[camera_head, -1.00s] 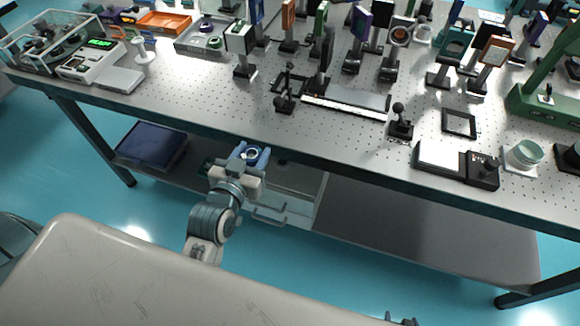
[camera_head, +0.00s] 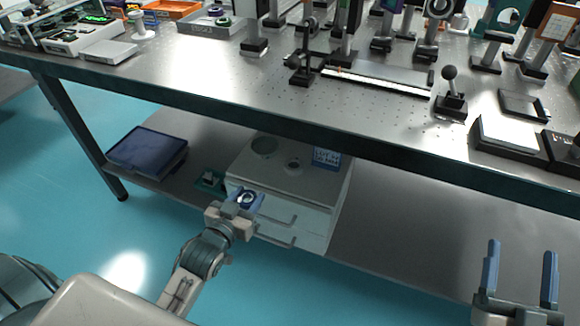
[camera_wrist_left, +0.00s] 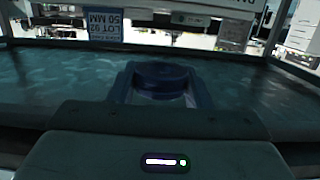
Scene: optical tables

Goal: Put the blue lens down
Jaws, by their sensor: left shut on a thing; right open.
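The blue lens (camera_head: 246,198) is a small round piece with a blue rim, held between the fingers of my left gripper (camera_head: 247,195). In the left wrist view the lens (camera_wrist_left: 160,78) sits dark blue between the two fingertips. My left gripper is shut on it, in front of the white drawer cabinet (camera_head: 284,205) under the table and below its top. My right gripper (camera_head: 520,272) is open and empty at the lower right, with its blue fingers pointing up.
The cabinet's top has round recesses and a blue label (camera_head: 327,159) reading 50 MM; handles stick out in front. It stands on the lower shelf (camera_head: 400,215) beside a dark blue box (camera_head: 147,151). The crowded optical table (camera_head: 200,78) overhangs it. Shelf to the right is bare.

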